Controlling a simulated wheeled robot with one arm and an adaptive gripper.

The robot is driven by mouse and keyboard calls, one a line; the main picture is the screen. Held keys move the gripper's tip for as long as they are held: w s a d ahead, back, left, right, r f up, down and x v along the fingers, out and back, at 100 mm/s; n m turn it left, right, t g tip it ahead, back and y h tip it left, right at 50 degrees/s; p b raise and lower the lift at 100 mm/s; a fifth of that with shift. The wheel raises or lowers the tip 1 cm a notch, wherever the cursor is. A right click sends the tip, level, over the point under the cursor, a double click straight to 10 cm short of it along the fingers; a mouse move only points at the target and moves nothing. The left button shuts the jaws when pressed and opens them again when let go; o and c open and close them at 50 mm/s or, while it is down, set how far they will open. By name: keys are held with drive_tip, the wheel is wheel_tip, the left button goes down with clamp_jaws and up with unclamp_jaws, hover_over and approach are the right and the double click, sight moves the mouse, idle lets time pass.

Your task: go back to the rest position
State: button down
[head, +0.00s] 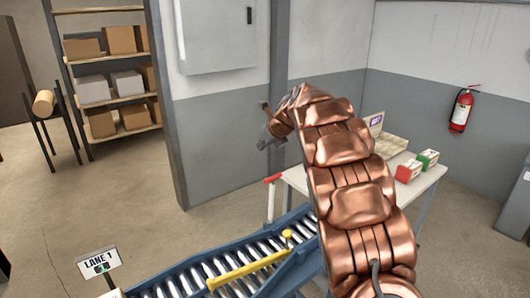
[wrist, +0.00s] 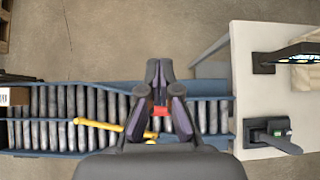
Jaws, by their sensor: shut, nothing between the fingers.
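My gripper (wrist: 160,70) shows in the wrist view with its two dark fingers drawn together and nothing held between them. It is above the roller conveyor (wrist: 45,100), with clear air around the fingertips. In the head view my copper-coloured arm rises from the lower right and bends over at the top. The gripper end is only partly visible there, at the left of the bend, and the arm hides part of the table and conveyor.
A yellow bar (head: 250,272) crosses the blue conveyor, near a LANE 1 sign (head: 99,263). The white table (head: 428,178) holds a red box (head: 408,171) and a green box (head: 427,160). A red handle (head: 273,179) juts out left of it. Open floor lies left.

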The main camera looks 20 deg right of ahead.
drive_tip(key=shift+r, duration=0.1)
idle(0.5)
drive_tip(key=s+a+f+n+g, duration=0.15)
drive_tip(key=s+a+n, duration=0.3)
drive_tip(key=s, duration=0.45)
drive_tip(key=s+a+f+n+g+b, duration=0.1)
drive_tip(key=s+a+n+g, duration=0.15)
drive_tip(key=s+n, duration=0.55)
drive_tip(key=s+a+f+n+g, duration=0.15)
drive_tip(key=s+a+n, duration=0.3)
drive_tip(key=s, duration=0.65)
drive_tip(key=s+a+f+n+g, duration=0.1)
drive_tip(key=s+f+n, duration=0.1)
drive_tip(key=s+n, duration=0.3)
drive_tip(key=s+a+f+n+g+h, duration=0.1)
drive_tip(key=s+n, duration=0.4)
drive_tip(key=s, duration=0.9)
drive_tip(key=s+a+f+n+g, duration=0.1)
drive_tip(key=s+f+n+g, duration=0.2)
drive_tip(key=s, duration=0.7)
drive_tip(key=f+n+b, duration=0.1)
drive_tip(key=f+n, duration=0.1)
drive_tip(key=shift+s+a+n+h, duration=0.15)
drive_tip(key=shift+a+n+h, duration=0.15)
drive_tip(key=shift+a+n, duration=0.1)
drive_tip(key=shift+d, duration=0.1)
